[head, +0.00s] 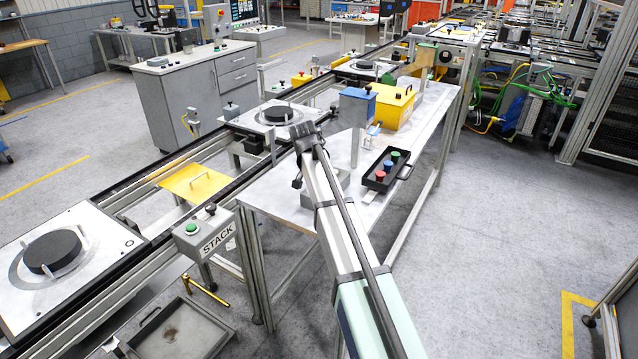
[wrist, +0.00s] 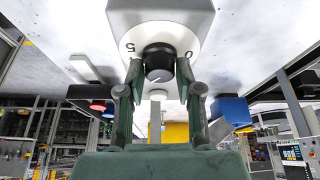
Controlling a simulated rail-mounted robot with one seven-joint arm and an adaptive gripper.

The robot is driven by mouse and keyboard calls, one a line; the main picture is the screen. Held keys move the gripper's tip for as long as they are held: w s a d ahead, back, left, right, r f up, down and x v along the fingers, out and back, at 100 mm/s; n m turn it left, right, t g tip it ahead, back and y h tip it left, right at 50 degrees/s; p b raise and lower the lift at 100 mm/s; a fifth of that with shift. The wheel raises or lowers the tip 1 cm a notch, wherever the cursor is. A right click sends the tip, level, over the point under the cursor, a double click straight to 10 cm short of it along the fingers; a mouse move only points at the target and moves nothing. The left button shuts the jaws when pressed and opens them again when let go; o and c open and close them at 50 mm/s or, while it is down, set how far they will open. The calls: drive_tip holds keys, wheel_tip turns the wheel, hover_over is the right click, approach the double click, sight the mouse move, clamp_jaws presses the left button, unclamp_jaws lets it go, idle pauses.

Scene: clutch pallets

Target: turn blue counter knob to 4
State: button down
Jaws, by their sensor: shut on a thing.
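In the wrist view a dark round knob (wrist: 158,60) sits on the face of a pale grey housing (wrist: 175,18). The digits 5 and 0 show on the face, left and right of the knob. Other digits and the pointer's setting I cannot make out. My gripper (wrist: 159,74) is shut on the knob, one finger on each side. In the head view the grey housing (head: 334,184) stands on the table, partly behind my arm; the knob and fingertips are hidden there. No blue shows on the knob.
A blue-topped box (head: 357,104) and a yellow box (head: 393,108) stand farther back on the table (head: 275,205). A black tray (head: 378,183) with red, green and blue buttons lies right of my arm. A conveyor runs along the left.

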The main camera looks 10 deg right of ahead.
drive_tip(key=m+g, duration=0.1)
drive_tip(key=m, duration=0.1)
drive_tip(key=m+h+b, duration=0.1)
drive_tip(key=m, duration=0.2)
drive_tip(key=shift+a+f+g, duration=0.1)
drive_tip(key=shift+f+g, duration=0.05)
drive_tip(key=shift+g, duration=0.25)
drive_tip(key=shift+m, duration=0.4)
drive_tip(key=c, duration=0.8)
unclamp_jaws()
drive_tip(key=shift+o, duration=0.2)
drive_tip(key=v, duration=1.2)
drive_tip(key=shift+a, duration=0.15)
